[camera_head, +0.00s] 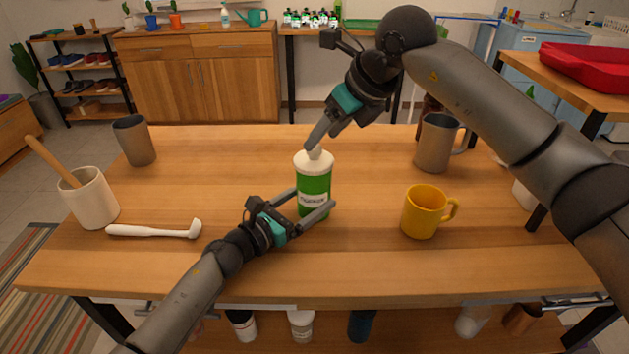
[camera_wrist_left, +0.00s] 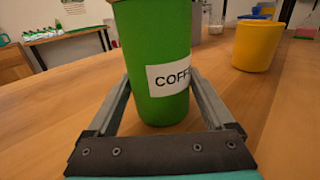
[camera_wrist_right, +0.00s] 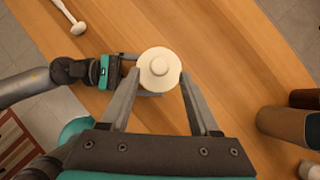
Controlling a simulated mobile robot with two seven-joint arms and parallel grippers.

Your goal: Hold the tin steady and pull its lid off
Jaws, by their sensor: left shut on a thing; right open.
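A green tin (camera_head: 314,186) with a white label stands upright on the table. Its cream lid (camera_head: 313,160) with a round knob is on top. In the left wrist view the tin (camera_wrist_left: 160,60) fills the space between the fingers, and its label begins "COFF". My left gripper (camera_head: 312,208) is shut around the tin's body, low down. My right gripper (camera_head: 322,138) is open at the lid's knob, coming from above. In the right wrist view the lid (camera_wrist_right: 158,70) and its knob lie between the open finger tips.
A yellow mug (camera_head: 425,212) stands right of the tin, and a grey mug (camera_head: 436,143) behind it. At left are a grey cup (camera_head: 134,140), a cream pot (camera_head: 90,198) with a wooden handle, and a white mallet-like tool (camera_head: 155,230). Bare table lies between.

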